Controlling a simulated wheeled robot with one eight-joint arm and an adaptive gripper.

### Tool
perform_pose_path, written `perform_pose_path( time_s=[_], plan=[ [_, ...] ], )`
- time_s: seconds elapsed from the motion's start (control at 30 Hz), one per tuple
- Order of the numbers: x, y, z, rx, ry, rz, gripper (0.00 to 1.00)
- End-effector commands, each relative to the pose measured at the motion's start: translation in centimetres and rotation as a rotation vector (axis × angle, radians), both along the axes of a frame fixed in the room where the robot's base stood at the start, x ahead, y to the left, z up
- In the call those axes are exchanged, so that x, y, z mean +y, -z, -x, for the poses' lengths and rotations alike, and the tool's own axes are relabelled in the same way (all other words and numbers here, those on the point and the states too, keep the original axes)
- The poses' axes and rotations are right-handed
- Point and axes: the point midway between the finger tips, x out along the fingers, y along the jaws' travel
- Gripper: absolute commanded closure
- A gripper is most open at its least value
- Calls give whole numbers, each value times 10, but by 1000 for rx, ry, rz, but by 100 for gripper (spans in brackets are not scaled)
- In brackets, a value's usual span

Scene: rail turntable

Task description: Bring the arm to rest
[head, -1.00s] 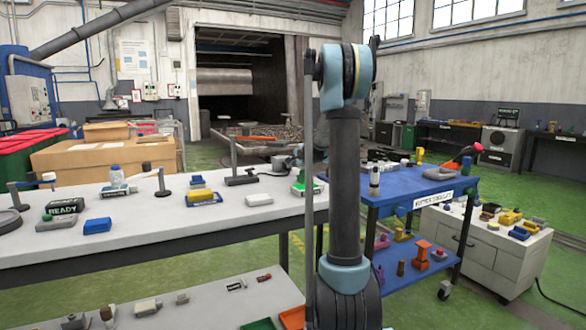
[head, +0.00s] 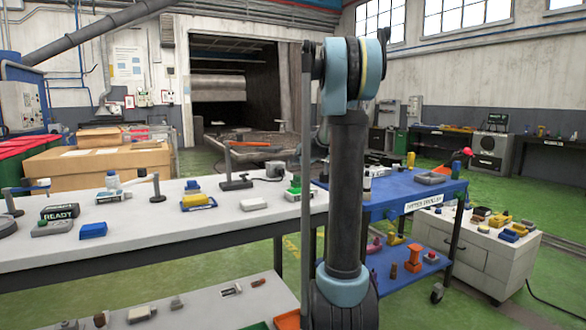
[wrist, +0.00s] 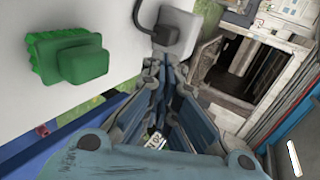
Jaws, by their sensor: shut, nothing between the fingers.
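My arm (head: 347,190) stands upright in the middle of the head view, with its blue joint at the top. My gripper (wrist: 165,82) shows in the wrist view with its linked fingers drawn together and nothing held between them. A green block-like item (wrist: 80,58) lies on a white surface to the left of the fingers. A grey box with a black cord (wrist: 172,32) is just beyond the fingertips. I cannot make out my gripper in the head view; the upright arm covers part of the scene there.
A white workbench (head: 150,245) with small items stands at left. A blue cart (head: 385,212) stands behind and right of my arm, with a white drawer cabinet (head: 465,250) farther right. Green floor (head: 555,190) is open at the right.

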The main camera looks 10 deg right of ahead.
Motion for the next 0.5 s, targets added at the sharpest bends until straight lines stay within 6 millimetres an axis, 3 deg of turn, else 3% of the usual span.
perform_pose_path(
  time_s=[0.33,0.5],
  plan=[
    [4,-1,6,0,-12,17,100],
    [13,-1,43,9,-71,121,100]
  ],
)
